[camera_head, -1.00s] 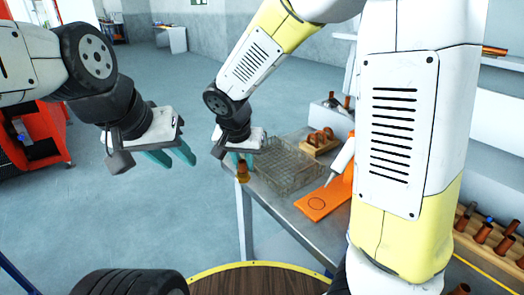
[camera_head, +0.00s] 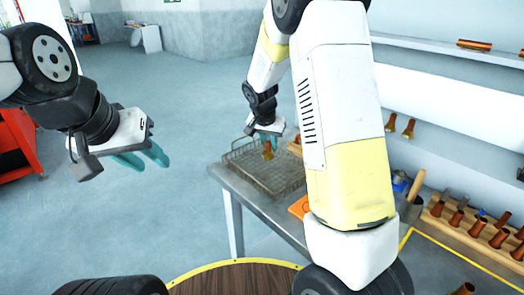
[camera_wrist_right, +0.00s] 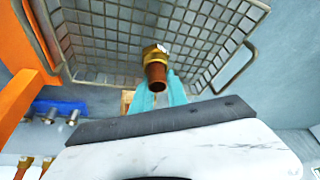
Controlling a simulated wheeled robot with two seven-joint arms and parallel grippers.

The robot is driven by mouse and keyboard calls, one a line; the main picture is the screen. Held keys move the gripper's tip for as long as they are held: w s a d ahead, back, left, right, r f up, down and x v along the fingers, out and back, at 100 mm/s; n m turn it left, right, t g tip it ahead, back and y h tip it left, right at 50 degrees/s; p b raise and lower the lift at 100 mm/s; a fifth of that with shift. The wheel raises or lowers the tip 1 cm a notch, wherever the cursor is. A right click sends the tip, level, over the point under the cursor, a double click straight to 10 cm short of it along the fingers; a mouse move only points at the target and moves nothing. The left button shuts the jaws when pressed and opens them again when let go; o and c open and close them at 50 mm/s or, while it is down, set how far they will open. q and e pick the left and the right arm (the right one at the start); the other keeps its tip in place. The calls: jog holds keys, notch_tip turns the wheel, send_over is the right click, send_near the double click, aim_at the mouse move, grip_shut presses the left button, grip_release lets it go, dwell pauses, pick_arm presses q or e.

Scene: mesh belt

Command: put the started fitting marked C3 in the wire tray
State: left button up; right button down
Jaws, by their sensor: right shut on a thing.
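My right gripper (camera_head: 269,139) is shut on a fitting (camera_head: 268,151), copper-brown with a brass hex collar. I see the held fitting (camera_wrist_right: 155,68) between teal fingers (camera_wrist_right: 162,92) in the right wrist view. No C3 mark is readable on it. The wire tray (camera_head: 243,172), a shallow mesh basket, sits on the grey bench. The fitting is over the tray in the head view, seemingly above the mesh; its exact height is unclear. The tray's mesh (camera_wrist_right: 100,38) fills the upper part of the wrist view. My left gripper (camera_head: 140,160) is open and empty, over the floor.
An orange board (camera_head: 299,207) lies beside the tray, partly hidden by my right arm. A wooden rack (camera_head: 462,222) of several copper fittings stands at right. Wall shelves hold more fittings. A blue-ended part (camera_wrist_right: 60,108) shows in the wrist view.

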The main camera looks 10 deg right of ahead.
jog(key=shift+f, duration=2.3)
jog(key=shift+f, duration=0.15)
jog(key=c, duration=1.3)
grip_release()
